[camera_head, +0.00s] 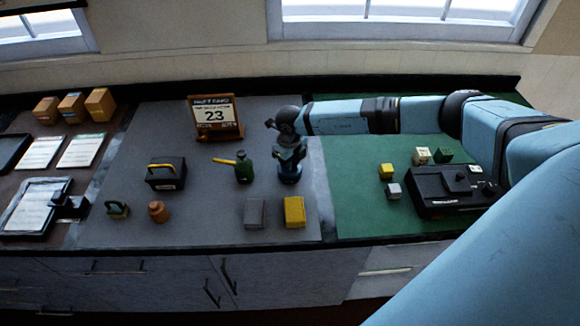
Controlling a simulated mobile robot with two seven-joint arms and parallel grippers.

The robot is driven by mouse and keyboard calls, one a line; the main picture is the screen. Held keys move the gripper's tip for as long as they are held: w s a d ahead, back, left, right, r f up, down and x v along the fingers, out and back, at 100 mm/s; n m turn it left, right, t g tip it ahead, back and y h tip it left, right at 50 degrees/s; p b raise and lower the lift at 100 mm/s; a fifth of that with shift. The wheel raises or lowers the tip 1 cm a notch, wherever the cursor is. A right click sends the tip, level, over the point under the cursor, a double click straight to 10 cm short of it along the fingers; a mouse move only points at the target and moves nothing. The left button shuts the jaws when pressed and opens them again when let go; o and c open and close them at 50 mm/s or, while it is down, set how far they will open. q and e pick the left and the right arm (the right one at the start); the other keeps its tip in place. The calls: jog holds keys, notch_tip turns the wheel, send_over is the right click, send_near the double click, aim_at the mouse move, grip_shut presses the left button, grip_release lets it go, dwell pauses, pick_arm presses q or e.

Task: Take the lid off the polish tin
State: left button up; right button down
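My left gripper is out of view.
A grey block (254,212) and a yellow block (294,212) lie in front. A black toolbox (165,175) and brown jar (158,212) are further left.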

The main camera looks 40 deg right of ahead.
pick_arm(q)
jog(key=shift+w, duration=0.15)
pick_arm(e)
jog(key=shift+s+f, duration=0.25)
jog(key=shift+f, duration=0.05)
jog(key=shift+r, duration=0.1)
